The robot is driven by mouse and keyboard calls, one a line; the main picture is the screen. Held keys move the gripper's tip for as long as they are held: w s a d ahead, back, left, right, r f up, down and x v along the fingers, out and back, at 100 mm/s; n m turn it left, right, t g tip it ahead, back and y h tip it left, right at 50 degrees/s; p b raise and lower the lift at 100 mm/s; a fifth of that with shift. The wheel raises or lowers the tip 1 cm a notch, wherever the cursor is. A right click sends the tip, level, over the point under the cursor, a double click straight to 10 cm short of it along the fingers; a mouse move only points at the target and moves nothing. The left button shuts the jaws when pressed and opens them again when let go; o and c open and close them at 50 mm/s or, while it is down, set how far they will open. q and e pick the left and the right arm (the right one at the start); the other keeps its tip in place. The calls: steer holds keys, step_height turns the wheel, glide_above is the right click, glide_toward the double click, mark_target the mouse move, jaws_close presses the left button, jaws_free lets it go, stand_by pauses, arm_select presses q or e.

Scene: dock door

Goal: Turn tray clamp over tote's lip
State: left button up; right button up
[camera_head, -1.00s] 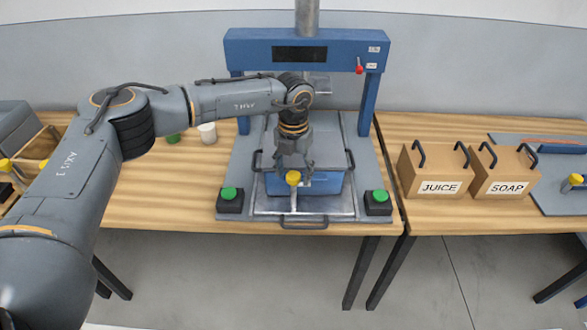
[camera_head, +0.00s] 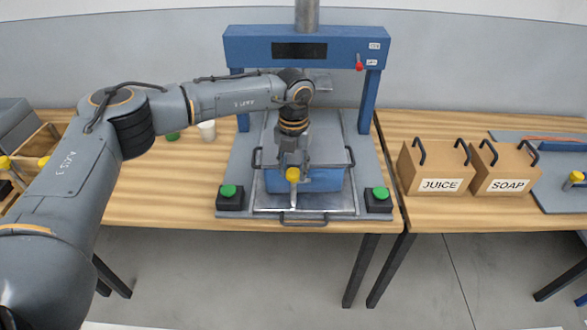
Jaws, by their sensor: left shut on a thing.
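The blue tote (camera_head: 325,181) sits on the metal tray (camera_head: 335,206) under the blue press frame. The tray clamp (camera_head: 292,175) shows a yellow knob at the tote's front, left of its middle. A pale bar hangs below the knob toward the tray's front. I cannot tell whether this bar lies over the tote's lip. My left gripper (camera_head: 292,168) points down from above and is shut on the clamp's yellow knob. Its fingers and wrist hide part of the tote. My right gripper is not in view.
The blue press frame (camera_head: 305,34) stands behind and above the tray. Black boxes with green buttons (camera_head: 229,191) flank the tray's front. A white cup (camera_head: 207,130) stands at left. The JUICE (camera_head: 430,169) and SOAP (camera_head: 505,170) boxes stand on the right table.

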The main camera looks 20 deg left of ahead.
mark_target(293, 172)
arm_select(q)
steer(key=n+b, duration=0.2)
steer(key=n, duration=0.4)
steer(key=shift+f, duration=0.1)
steer(key=n+b, duration=0.1)
steer(key=n, duration=0.5)
steer(key=shift+b, duration=0.3)
stand_by(0.3)
steer(key=o, duration=1.1)
steer(key=shift+o, duration=0.2)
step_height(293, 172, up, 12)
